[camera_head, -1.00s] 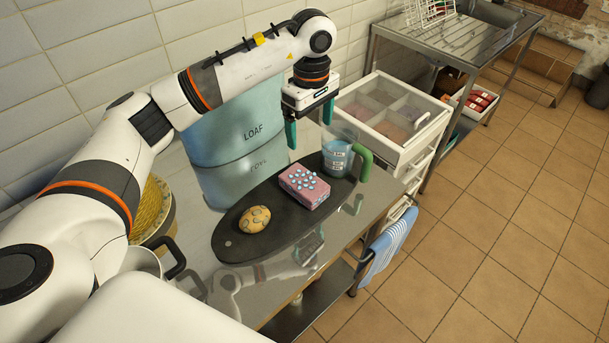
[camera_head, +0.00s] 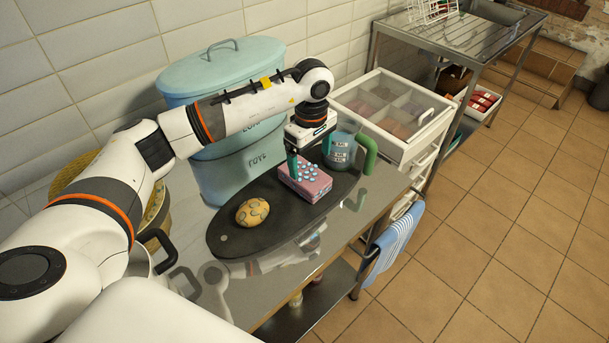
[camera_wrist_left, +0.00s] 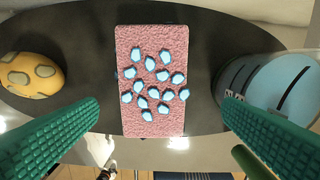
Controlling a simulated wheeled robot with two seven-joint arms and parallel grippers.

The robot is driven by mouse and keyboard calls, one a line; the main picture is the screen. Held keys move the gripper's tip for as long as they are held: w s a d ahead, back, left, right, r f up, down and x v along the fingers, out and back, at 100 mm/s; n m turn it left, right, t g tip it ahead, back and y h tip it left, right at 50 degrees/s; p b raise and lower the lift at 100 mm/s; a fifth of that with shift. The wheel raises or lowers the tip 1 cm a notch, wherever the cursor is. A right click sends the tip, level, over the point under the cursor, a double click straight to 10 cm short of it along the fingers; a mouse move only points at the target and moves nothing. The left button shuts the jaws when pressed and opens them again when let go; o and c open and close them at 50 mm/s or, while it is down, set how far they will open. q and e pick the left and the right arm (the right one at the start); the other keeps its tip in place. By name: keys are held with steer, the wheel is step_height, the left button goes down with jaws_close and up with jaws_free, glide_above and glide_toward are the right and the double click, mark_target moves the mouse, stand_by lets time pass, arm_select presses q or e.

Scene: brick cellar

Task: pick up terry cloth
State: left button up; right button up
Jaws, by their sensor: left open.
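The pink terry cloth (camera_head: 312,188), a block-like folded piece dotted with several pale blue drop shapes, lies on a dark oval board (camera_head: 235,241). In the left wrist view the cloth (camera_wrist_left: 128,55) sits upright in the middle, between the fingers. My left gripper (camera_head: 306,166) is open above the cloth, with green ridged fingers pointing down; one finger is in front of the cloth's far left end in the head view. In the left wrist view the gripper (camera_wrist_left: 159,108) has a finger on each side, apart from the cloth. My right gripper is not in view.
A spotted yellow oval thing (camera_head: 252,212) lies left of the cloth. A blue measuring cup (camera_head: 339,152) with a green handle stands close behind it. A large blue bin (camera_head: 213,75) stands at the wall. A striped towel (camera_head: 392,245) hangs at the table's front edge.

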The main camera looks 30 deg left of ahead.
mark_target(307, 174)
arm_select(q)
steer(key=shift+s+f, duration=0.1)
steer(key=shift+f, duration=0.45)
steer(key=f, duration=0.1)
steer(key=f+p, duration=0.2)
steer(key=shift+s+a+f, duration=0.15)
steer(key=shift+s+f, duration=0.15)
steer(key=shift+f, duration=0.55)
steer(key=c, duration=1)
steer(key=shift+o, duration=0.2)
step_height(307, 174, up, 9)
steer(key=shift+w+f+b, duration=0.1)
steer(key=shift+f+b, duration=0.05)
steer(key=shift+b, duration=0.9)
steer(key=shift+r, duration=0.7)
